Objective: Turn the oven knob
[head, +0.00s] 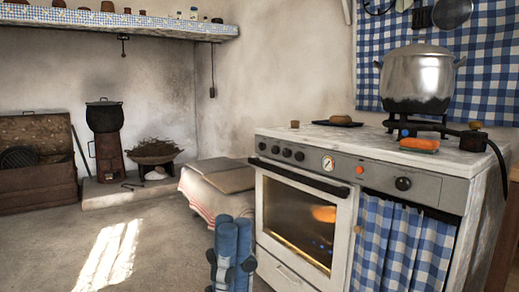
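The white stove (342,210) stands at the right, its oven door shut and its window glowing. Its grey control panel holds several small black knobs (287,153) at the left, a round dial (328,162), and a larger black oven knob (403,183) at the right with a small orange light (360,170) beside it. My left gripper (234,225) shows as upright blue and dark parts low in front of the oven's left side, apart from the knobs in the picture. Its fingers are not clear. My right gripper is not in view.
A checked curtain (394,248) hangs below the large knob. A cloth-covered box (218,184) stands left of the stove. The floor at left is clear.

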